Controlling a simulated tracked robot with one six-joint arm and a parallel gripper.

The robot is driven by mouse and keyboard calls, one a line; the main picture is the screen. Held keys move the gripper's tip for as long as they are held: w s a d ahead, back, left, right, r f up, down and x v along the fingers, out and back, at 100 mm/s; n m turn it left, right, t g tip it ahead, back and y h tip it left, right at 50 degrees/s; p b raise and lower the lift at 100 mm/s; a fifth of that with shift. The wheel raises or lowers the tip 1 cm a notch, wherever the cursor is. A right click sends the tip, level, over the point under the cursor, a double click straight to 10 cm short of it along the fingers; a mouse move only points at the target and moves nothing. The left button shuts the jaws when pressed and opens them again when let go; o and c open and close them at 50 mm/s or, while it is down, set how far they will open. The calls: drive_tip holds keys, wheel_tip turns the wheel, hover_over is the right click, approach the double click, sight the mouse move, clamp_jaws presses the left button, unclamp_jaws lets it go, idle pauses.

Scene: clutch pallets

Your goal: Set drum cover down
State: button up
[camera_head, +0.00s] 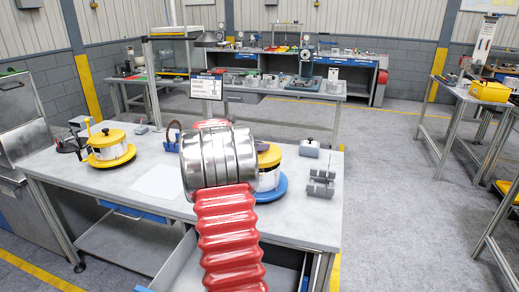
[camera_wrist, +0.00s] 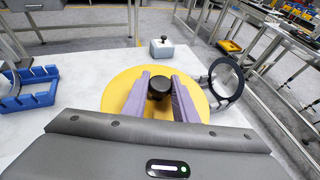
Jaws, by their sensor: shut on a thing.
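My gripper (camera_wrist: 161,80) has its two purple fingers shut on the black knob of a round yellow drum cover (camera_wrist: 122,90). In the head view, my red and silver arm hides most of the gripper. The yellow cover (camera_head: 270,157) shows just right of the arm, over a white drum (camera_head: 268,180) on a blue round base (camera_head: 272,191). I cannot tell whether the cover touches the drum. A second white drum (camera_head: 110,153) with a yellow cover and yellow base stands at the left of the table.
The grey table (camera_head: 80,183) also holds a grey block with a knob (camera_head: 309,149), a metal fixture (camera_head: 320,184) and a white sheet (camera_head: 158,182). In the wrist view, a blue holder (camera_wrist: 28,88) is at left and a dark ring (camera_wrist: 226,77) stands close at right.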

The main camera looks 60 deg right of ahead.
drive_tip(key=shift+f, duration=0.65)
drive_tip(key=shift+f, duration=0.45)
drive_tip(key=o, duration=1.1)
drive_tip(key=shift+r, duration=0.15)
drive_tip(key=shift+r, duration=0.25)
drive_tip(key=shift+w+a+r, duration=0.1)
drive_tip(key=shift+a+r, duration=0.1)
drive_tip(key=shift+a, duration=0.05)
drive_tip(key=v, duration=1.1)
drive_tip(key=shift+a, duration=0.2)
drive_tip(key=shift+w+a+r, duration=0.1)
